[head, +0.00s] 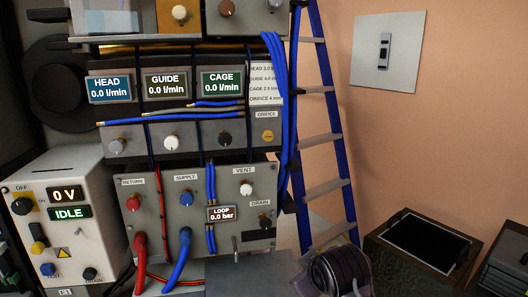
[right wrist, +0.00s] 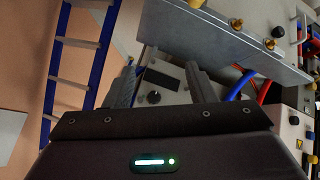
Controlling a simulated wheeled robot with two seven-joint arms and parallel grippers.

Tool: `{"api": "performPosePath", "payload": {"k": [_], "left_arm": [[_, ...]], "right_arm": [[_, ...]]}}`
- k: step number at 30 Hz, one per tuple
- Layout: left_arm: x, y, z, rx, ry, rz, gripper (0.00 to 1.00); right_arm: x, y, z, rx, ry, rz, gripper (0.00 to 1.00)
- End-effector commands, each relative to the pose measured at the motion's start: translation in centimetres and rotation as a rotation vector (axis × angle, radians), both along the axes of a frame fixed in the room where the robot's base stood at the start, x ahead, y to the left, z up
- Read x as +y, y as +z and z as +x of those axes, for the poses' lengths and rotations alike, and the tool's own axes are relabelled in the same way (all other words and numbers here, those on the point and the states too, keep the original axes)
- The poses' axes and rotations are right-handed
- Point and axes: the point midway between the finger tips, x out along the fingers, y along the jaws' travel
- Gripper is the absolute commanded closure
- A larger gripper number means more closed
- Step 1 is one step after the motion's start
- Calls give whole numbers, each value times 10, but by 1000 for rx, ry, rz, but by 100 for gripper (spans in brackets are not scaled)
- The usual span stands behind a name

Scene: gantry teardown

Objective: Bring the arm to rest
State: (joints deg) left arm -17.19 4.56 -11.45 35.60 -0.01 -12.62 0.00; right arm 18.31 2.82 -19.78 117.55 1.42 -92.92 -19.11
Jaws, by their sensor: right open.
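My right gripper (right wrist: 162,68) is open in the right wrist view, with its two dark fingers apart and nothing seen between them. Beyond the fingers is a pale panel with a black knob (right wrist: 154,97); the gap to it cannot be judged. My left gripper is in neither view. In the head view, the loop panel (head: 150,205) carries RETURN, SUPPLY, VENT and DRAIN knobs, and its display (head: 221,214) reads 0.0 bar. The HEAD, GUIDE and CAGE displays read 0.0 l/min. The power unit (head: 110,205) shows 0 V and IDLE.
A blue ladder (head: 322,140) stands right of the panels and also shows in the right wrist view (right wrist: 75,50). Red hoses (head: 140,262) and blue hoses (head: 183,250) hang at the front. An open dark bin (head: 388,258) stands at lower right. A metal shelf (right wrist: 215,40) overhangs near the right finger.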

Motion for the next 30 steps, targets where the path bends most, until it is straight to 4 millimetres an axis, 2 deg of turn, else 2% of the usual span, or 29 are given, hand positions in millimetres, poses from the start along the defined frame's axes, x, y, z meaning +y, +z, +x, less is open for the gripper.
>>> {"api": "performPosePath", "payload": {"k": [1, 6, 9, 15, 25, 30], "left_arm": [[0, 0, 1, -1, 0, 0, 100], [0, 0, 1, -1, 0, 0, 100], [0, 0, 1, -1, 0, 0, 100], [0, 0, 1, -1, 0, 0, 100], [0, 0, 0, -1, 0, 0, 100], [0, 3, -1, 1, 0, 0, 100]], "right_arm": [[-10, -28, -20, 54, -37, 29, 50], [-42, -94, -88, 197, -178, 111, 50], [-56, -117, -122, 258, -246, 137, 50], [-75, -142, -173, 342, -342, 160, 50], [-97, -160, -235, 437, -457, 167, 50], [-95, -200, -223, 452, -457, 164, 50]]}}
